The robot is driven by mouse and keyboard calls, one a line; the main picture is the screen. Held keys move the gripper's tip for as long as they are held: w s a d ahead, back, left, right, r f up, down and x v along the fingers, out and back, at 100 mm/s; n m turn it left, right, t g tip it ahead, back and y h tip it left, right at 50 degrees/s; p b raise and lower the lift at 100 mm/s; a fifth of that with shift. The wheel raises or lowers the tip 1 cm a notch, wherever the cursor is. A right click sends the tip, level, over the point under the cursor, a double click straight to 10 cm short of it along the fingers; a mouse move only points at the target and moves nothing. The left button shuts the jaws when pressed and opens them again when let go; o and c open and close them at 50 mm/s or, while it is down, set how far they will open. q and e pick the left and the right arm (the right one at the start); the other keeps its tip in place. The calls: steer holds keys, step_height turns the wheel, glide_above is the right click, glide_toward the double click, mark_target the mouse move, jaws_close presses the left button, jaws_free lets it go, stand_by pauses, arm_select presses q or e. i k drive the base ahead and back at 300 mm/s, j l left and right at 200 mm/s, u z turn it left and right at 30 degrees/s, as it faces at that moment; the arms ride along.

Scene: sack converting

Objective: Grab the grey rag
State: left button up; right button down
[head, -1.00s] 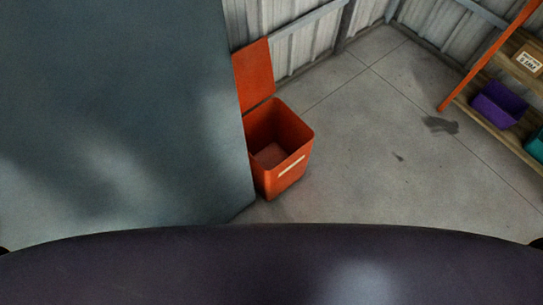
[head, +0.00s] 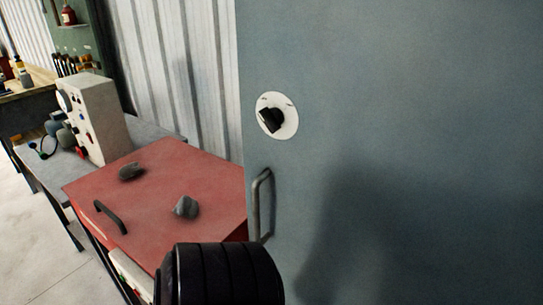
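Two small grey crumpled lumps lie on the red top (head: 215,175) of a low cabinet in the head view. The lighter lump (head: 186,207) is nearer the middle of the top and looks like a grey rag. The darker, flatter lump (head: 131,171) lies farther back to the left; I cannot tell whether it is cloth. Neither gripper shows. A black ribbed part at the bottom, which looks like my own arm, covers the near right corner of the red top.
A bench with a white control box (head: 97,120) stands behind left.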

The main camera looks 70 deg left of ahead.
mark_target(188, 207)
steer(key=u, duration=2.95)
steer(key=z, duration=0.5)
steer(key=j+z, duration=0.35)
steer(key=j, duration=0.15)
steer(key=k+j+z, duration=0.1)
steer(key=j+z, duration=0.25)
steer(key=j, duration=0.15)
steer(key=k+j+z, duration=0.15)
steer(key=j+z, duration=0.2)
steer(key=j, duration=0.15)
